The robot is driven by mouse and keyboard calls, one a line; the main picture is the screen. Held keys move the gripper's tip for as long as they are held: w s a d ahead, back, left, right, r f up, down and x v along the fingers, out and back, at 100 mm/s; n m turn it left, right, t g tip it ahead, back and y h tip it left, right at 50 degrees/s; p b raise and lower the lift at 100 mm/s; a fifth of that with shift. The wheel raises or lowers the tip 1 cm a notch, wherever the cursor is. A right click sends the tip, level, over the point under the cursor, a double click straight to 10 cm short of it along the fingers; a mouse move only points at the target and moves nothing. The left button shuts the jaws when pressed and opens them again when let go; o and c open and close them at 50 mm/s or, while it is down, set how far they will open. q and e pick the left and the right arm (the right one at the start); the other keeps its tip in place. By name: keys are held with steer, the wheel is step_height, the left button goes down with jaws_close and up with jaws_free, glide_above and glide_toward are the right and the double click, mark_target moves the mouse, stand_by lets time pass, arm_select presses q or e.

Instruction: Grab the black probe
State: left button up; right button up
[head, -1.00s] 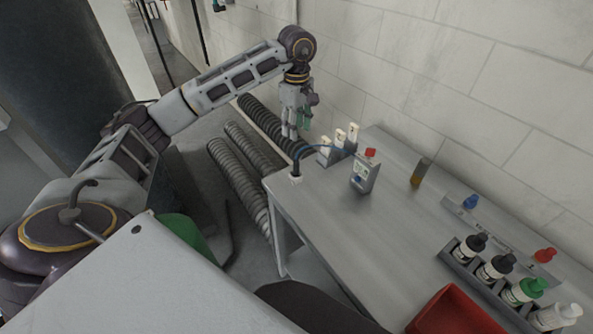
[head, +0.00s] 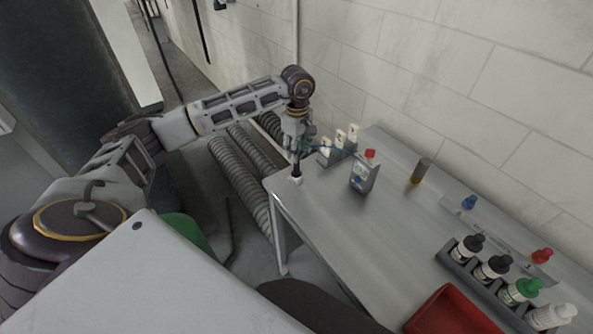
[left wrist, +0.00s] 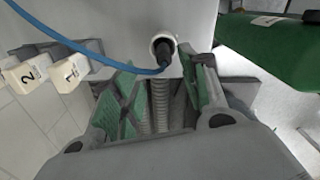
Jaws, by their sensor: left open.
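The black probe (head: 296,167) stands upright in a small white holder (head: 295,181) at the table's far left corner. In the left wrist view the probe (left wrist: 163,50) is seen nearly end-on in its round white holder, with a blue cable (left wrist: 105,62) running off to the left. My left gripper (head: 297,146) hangs fingers down right above the probe in the head view. In the left wrist view the left gripper (left wrist: 160,82) is open, its green-padded fingers on either side of the probe's line. I cannot tell whether they touch it. My right gripper is not in view.
A grey meter (head: 363,173) with a red cap stands right of the probe. White numbered pieces (head: 340,138) stand behind it near the wall. A vial (head: 420,170), a bottle rack (head: 490,280) and a red tray (head: 455,312) are farther right. The table's middle is clear.

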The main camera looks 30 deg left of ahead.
mark_target(297, 171)
arm_select(q)
steer(key=shift+f, duration=0.15)
steer(key=shift+s+f+p, duration=0.2)
steer(key=shift+f+p, duration=0.2)
steer(key=shift+f, duration=0.45)
steer(key=shift+s+f+p, duration=0.15)
steer(key=shift+f+p, duration=0.25)
steer(key=shift+f, duration=1.2)
jaws_close()
